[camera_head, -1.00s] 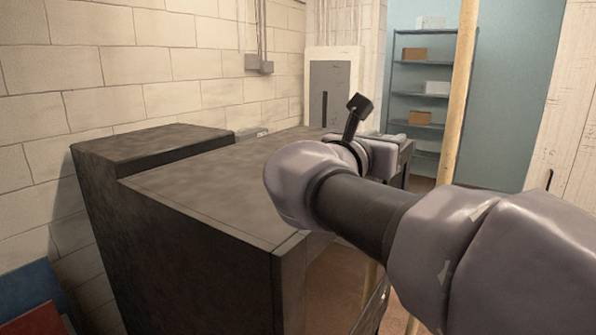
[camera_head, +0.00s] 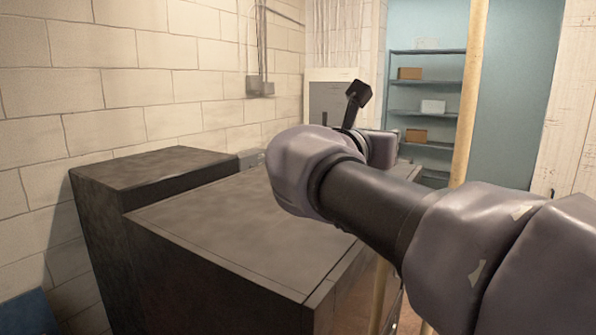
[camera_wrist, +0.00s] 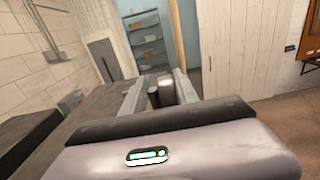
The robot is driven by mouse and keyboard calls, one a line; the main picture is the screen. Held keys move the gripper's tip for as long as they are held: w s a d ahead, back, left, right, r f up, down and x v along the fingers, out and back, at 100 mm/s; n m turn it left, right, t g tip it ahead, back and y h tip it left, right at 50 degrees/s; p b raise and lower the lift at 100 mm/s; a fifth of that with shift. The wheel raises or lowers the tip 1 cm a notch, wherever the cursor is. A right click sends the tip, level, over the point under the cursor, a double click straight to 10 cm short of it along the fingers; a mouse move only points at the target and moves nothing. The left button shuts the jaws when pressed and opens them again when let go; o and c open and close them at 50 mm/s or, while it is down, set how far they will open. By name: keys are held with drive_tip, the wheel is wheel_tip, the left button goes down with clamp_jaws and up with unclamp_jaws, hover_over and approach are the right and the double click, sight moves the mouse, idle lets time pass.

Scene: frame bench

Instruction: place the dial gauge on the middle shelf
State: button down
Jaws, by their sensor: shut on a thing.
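In the wrist view my gripper (camera_wrist: 161,83) reaches out over the dark bench top with its two grey fingers closed around a small dark, rounded thing, which I take to be the dial gauge (camera_wrist: 164,91). Its dial face cannot be made out. A grey shelf unit (camera_head: 430,113) with several open shelves stands against the blue wall at the back. It also shows in the wrist view (camera_wrist: 147,41), beyond the gripper. The gauge is well apart from the shelves.
A dark bench (camera_head: 215,225) fills the left and middle, with a raised block (camera_head: 150,172) at its left. Boxes (camera_head: 432,106) stand on some shelves. A wooden post (camera_head: 468,95) stands before the shelf unit's right side. A grey cabinet door (camera_head: 330,101) is at the back.

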drive_tip(key=w+a+f+p, duration=0.2)
drive_tip(key=w, duration=0.4)
drive_tip(key=w+a+f+p, duration=0.1)
drive_tip(key=w+f+p, duration=0.1)
drive_tip(key=w, duration=0.5)
drive_tip(key=shift+w+a+f+p, duration=0.15)
drive_tip(key=shift+w+a+p, duration=0.1)
drive_tip(key=shift+a+p, duration=0.15)
drive_tip(key=shift+f, duration=0.1)
drive_tip(key=c, duration=0.9)
unclamp_jaws()
drive_tip(key=shift+s, duration=0.1)
